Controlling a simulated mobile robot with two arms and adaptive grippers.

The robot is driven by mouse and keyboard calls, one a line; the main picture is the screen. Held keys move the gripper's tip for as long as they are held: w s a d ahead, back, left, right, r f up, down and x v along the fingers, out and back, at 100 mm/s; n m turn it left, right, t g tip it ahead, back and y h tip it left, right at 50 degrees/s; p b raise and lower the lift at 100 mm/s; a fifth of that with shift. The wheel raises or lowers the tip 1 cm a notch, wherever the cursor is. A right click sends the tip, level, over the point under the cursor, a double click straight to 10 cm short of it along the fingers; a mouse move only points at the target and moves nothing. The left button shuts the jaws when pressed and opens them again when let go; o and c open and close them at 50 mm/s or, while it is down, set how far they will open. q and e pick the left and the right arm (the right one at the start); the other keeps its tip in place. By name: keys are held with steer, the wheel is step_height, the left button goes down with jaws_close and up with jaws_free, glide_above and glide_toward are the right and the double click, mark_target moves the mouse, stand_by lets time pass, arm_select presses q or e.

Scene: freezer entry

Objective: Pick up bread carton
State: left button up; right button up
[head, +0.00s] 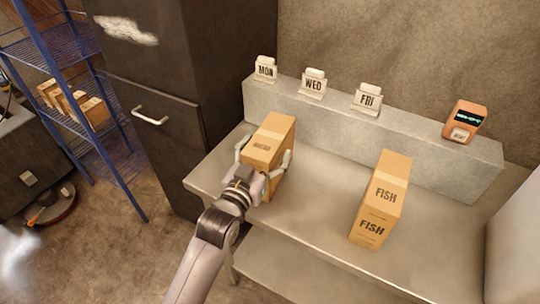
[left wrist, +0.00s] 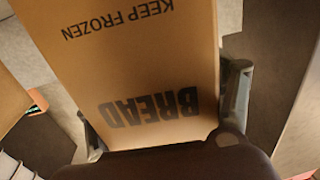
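The bread carton (head: 269,143) is a brown box standing on the left part of the metal table (head: 318,200). My left gripper (head: 264,155) is at its near side, with one finger along each side of it. In the left wrist view the carton (left wrist: 140,65) shows "BREAD" and "KEEP FROZEN" upside down and fills most of the space between the fingers (left wrist: 165,105). I cannot tell whether both fingers press on it. My right gripper is not in view.
A fish carton (head: 382,205) stands to the right on the same table. A raised ledge (head: 370,127) behind holds MON (head: 265,69), WED (head: 313,82) and FRI (head: 367,98) signs and an orange device (head: 465,121). A blue rack (head: 75,95) with cartons is at left.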

arm_select(q)
steer(key=c, duration=1.3)
steer(key=shift+r, duration=0.2)
steer(key=shift+c, duration=0.2)
steer(key=shift+r, duration=0.1)
